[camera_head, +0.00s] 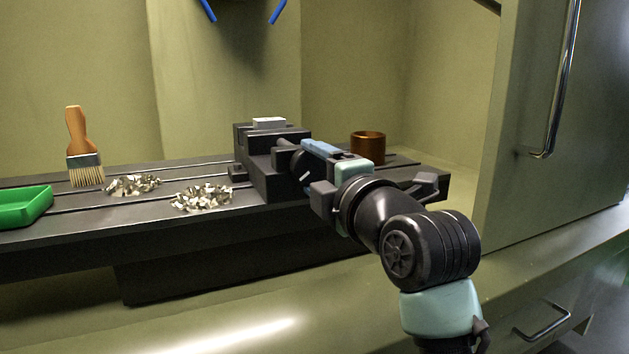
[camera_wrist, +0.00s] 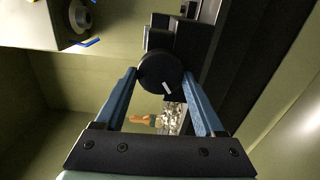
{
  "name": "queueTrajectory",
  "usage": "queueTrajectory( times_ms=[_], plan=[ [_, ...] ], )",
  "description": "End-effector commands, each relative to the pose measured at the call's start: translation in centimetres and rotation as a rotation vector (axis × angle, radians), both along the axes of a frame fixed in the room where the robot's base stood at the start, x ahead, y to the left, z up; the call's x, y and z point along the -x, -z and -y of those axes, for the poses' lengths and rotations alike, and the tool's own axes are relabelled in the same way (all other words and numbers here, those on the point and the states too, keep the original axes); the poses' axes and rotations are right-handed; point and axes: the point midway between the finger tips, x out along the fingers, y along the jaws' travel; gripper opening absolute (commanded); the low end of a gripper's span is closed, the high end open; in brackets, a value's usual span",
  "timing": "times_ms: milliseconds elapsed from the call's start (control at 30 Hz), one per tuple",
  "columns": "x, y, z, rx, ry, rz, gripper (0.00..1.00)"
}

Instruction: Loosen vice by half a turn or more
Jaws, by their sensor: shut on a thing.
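The dark vice (camera_head: 262,160) stands on the slotted machine table, with a light grey block (camera_head: 269,123) on its top. Its round black knob (camera_wrist: 161,75), marked with a short white line, sits between my fingertips in the wrist view. In the head view the knob (camera_head: 291,160) shows at the vice's right side, partly covered by my gripper. My gripper (camera_head: 306,157), with blue fingers, is shut on the knob; it also fills the wrist view (camera_wrist: 162,80). The white line is tilted in both views.
A brown cup (camera_head: 368,146) stands behind my gripper. The cabinet door (camera_head: 545,110) is at the right.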

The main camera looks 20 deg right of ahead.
Motion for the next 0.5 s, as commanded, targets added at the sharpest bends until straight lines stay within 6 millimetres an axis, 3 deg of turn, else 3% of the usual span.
queueTrajectory(
  times_ms=[500],
  plan=[
    [-0.01,0.52,0.20,0.494,0.002,0.012,0.15]
  ],
)
